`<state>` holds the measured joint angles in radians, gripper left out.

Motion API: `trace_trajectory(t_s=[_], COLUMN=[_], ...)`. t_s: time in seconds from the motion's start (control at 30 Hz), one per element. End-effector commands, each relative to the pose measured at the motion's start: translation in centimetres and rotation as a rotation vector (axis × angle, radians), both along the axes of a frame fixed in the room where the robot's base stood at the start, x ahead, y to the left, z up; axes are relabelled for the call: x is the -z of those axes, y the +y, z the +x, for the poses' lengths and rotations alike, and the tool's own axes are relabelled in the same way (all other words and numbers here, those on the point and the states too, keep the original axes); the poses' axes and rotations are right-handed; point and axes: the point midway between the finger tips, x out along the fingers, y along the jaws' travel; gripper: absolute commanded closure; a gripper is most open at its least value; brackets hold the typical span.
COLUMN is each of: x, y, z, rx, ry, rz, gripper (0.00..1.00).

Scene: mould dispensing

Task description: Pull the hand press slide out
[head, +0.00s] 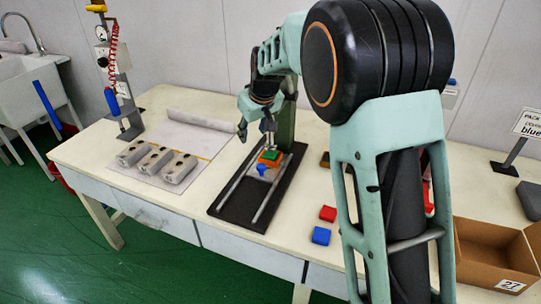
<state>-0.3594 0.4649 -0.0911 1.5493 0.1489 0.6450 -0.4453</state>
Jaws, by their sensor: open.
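The hand press (234,206) stands mid-table, with a black base, two pale rails and a dark green column at the back. Its slide (256,176) sits at the back end of the rails, near the column. An orange and green block (270,157) lies on the slide, and a small blue knob (262,168) shows at its front. My gripper (255,131) is open and empty, pointing down above and slightly left of the block. It looks apart from the slide. The press head is partly hidden behind my gripper and arm.
Grey moulds (157,162) lie on a sheet to the left. A post (122,85) with a red coiled hose stands behind them. A red block (328,213) and a blue block (321,235) lie right of the press. A cardboard box (490,252) is far right. The front rails are clear.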

Motion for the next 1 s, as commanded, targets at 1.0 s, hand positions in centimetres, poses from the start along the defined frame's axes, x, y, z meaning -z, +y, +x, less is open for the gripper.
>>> trace_trajectory(t_s=[1.0], x=[16.3], y=[-0.4], z=[5.1], rx=[0.176], ry=[0.132], rz=[0.056], gripper=[0.6])
